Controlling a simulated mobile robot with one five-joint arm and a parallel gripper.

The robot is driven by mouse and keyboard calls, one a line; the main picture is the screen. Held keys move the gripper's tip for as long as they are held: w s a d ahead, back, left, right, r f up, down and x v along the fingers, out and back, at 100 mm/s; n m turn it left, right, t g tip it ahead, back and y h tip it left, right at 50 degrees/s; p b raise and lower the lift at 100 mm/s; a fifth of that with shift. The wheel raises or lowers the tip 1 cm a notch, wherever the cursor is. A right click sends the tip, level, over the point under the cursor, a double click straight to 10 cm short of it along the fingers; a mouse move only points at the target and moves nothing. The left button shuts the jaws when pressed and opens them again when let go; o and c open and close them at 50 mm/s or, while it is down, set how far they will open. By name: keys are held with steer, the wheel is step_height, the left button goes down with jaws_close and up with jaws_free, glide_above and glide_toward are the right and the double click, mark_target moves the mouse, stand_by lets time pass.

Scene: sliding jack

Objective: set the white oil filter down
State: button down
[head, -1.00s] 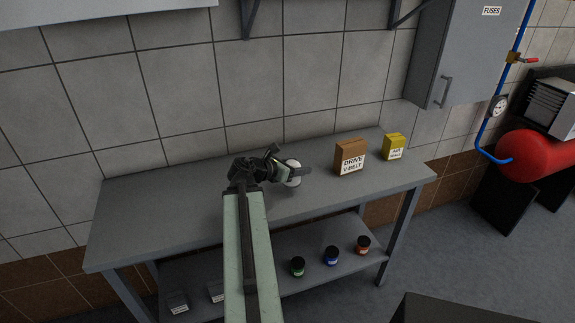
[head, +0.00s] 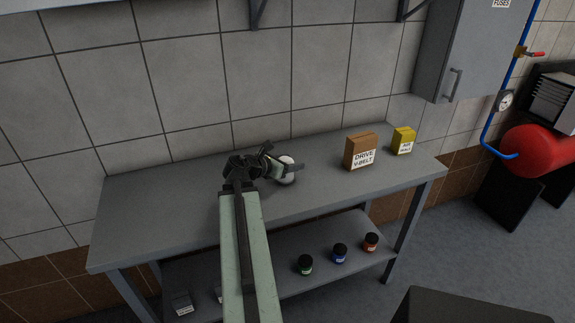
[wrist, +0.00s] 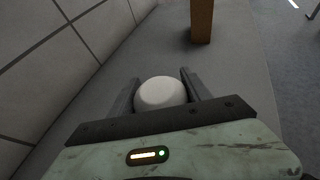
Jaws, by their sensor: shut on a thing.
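The white oil filter (head: 286,163) is a round white thing at the end of my arm, over the middle of the grey workbench (head: 150,205). My gripper (head: 289,169) is shut on it. In the wrist view the filter (wrist: 160,93) sits between the two dark fingers of my gripper (wrist: 161,88), its pale rounded top showing. The lower part of the filter is hidden by my gripper. I cannot tell whether its base touches the bench top.
A brown drive belt box (head: 359,151) and a yellow box (head: 403,140) stand on the bench to the right. The tiled wall (head: 185,95) is behind. The left bench top is clear. Several small jars, one blue (head: 340,253), stand on the lower shelf.

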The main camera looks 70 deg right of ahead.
steer(key=shift+f, duration=0.75)
steer(key=shift+w+r, duration=0.25)
steer(key=shift+f, duration=0.25)
steer(key=shift+c, duration=2.4)
jaws_free()
steer(key=shift+r, duration=0.1)
steer(key=shift+r, duration=0.1)
